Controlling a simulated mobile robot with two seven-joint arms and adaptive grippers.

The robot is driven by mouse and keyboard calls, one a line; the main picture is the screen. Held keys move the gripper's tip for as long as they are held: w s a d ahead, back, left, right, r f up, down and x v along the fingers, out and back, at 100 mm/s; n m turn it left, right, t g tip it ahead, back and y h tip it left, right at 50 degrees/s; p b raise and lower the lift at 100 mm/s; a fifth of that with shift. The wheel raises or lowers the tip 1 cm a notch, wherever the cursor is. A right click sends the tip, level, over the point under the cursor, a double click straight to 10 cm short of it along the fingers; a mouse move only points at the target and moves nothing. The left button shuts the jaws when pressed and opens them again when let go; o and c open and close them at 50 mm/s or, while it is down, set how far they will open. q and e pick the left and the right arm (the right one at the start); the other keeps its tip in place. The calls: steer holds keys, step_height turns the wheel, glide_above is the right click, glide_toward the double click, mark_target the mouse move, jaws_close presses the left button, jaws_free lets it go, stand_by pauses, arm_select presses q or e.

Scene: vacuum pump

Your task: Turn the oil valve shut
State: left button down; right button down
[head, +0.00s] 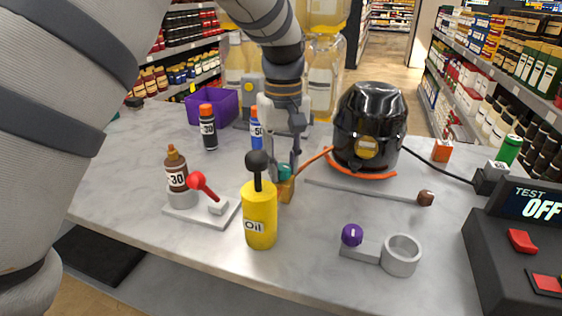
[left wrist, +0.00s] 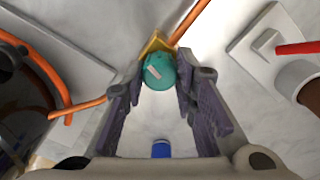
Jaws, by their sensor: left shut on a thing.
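The oil valve has a teal round knob (head: 285,171) on a yellow-gold body (head: 286,190), with an orange hose joined to it. It stands on the table behind the yellow oil bottle, which hides part of it. My left gripper (head: 284,160) points down from above with its fingertips at the knob. In the left wrist view the teal knob (left wrist: 159,72) sits between the two fingertips, and a pale mark shows on its top. The gripper is shut on this knob. My right gripper is not in view.
The yellow oil bottle (head: 260,215) stands close in front of the valve. A grey stand with a red lever (head: 202,186) is at left. The black pump (head: 369,128) is behind right. A grey ring holder (head: 402,254) and the test panel (head: 520,235) are at right.

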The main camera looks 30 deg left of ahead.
arm_select(q)
steer(key=m, duration=0.3)
steer(key=shift+m, duration=0.4)
steer(key=m, duration=0.3)
steer(key=shift+m, duration=0.3)
steer(key=m, duration=0.3)
steer(key=shift+d+m, duration=0.1)
steer(key=shift+m, duration=2.1)
steer(key=c, duration=1.3)
jaws_free()
